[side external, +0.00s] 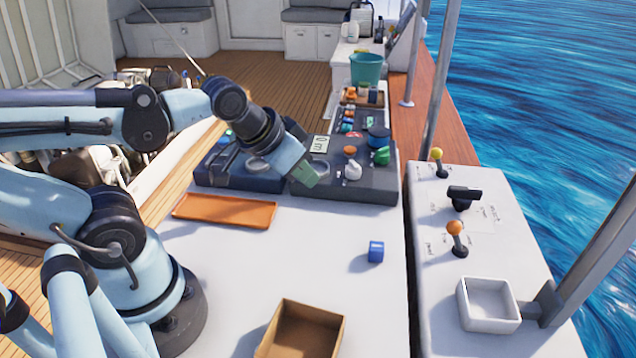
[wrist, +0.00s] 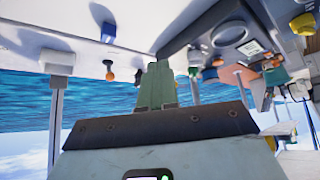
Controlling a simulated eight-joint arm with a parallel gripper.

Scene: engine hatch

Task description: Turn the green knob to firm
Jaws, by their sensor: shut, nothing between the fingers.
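The green knob (side external: 381,156) sits at the right end of the dark grey panel (side external: 345,187) in the side view, in front of a blue round knob (side external: 378,137). In the wrist view the green knob (wrist: 194,71) is small, right of my fingertips. My gripper (side external: 306,179) is shut and empty, with green-grey fingers at the left front part of the panel. The fingers also show in the wrist view (wrist: 158,66). The gripper is apart from the green knob, to its left. I cannot read any "firm" marking.
A white knob (side external: 352,170) and an orange knob (side external: 350,151) stand between my gripper and the green knob. An orange tray (side external: 224,211), a blue block (side external: 376,251) and a cardboard box (side external: 301,330) lie on the white top. A white console (side external: 470,230) with levers is at right.

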